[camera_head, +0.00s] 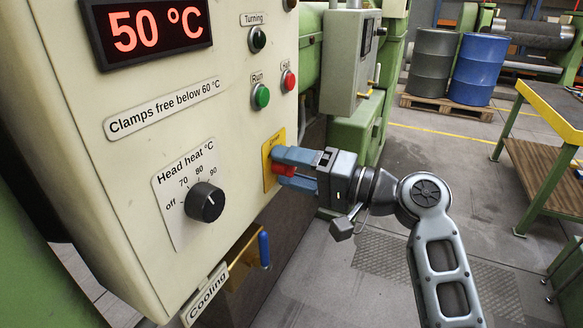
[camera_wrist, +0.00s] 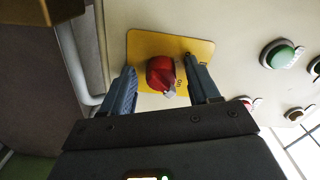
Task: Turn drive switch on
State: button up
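The drive switch is a red rotary knob (camera_head: 285,170) on a yellow plate (camera_head: 267,173) at the lower right of the cream panel. The knob also shows in the wrist view (camera_wrist: 160,74), near the middle of its yellow plate (camera_wrist: 140,43). The plate's lettering is mostly hidden or too small to read. My gripper (camera_head: 279,167) is at the plate with its blue fingers above and below the knob. In the wrist view the open fingers (camera_wrist: 160,65) stand on either side of the knob, with visible gaps. The fingers hide part of the plate.
The panel holds a "Head heat" dial (camera_head: 205,202), a green Run button (camera_head: 261,96), a red button (camera_head: 288,80) and a display (camera_head: 148,26) reading 50 °C. A blue cooling lever (camera_head: 264,249) sits below my gripper. A grey box (camera_head: 347,62) stands behind.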

jog(key=b+v, duration=0.1)
jog(key=v, duration=0.6)
jog(key=shift+d, duration=0.35)
jog(key=shift+s, duration=0.1)
jog(key=s+d+f+m+t+h, duration=0.2)
jog(key=s+f+h, duration=0.1)
jog(key=f, duration=0.4)
jog(key=s+d+f+m+t+h, duration=0.2)
jog(key=s+f+t, duration=0.1)
jog(key=f, duration=0.4)
jog(key=s+d+f+m+t+h, duration=0.2)
jog(key=s+d+f+h, duration=0.5)
jog(key=s+f, duration=0.45)
jog(key=s+d+r+n+h, duration=0.2)
jog(key=s+d+h, duration=0.25)
jog(key=s, duration=0.85)
jog(key=s+d+r+n+t, duration=0.1)
jog(key=s+d+r+n, duration=0.2)
jog(key=s+r, duration=0.7)
jog(key=s+n, duration=0.1)
jog(key=s, duration=0.2)
jog(key=shift+t, duration=0.3)
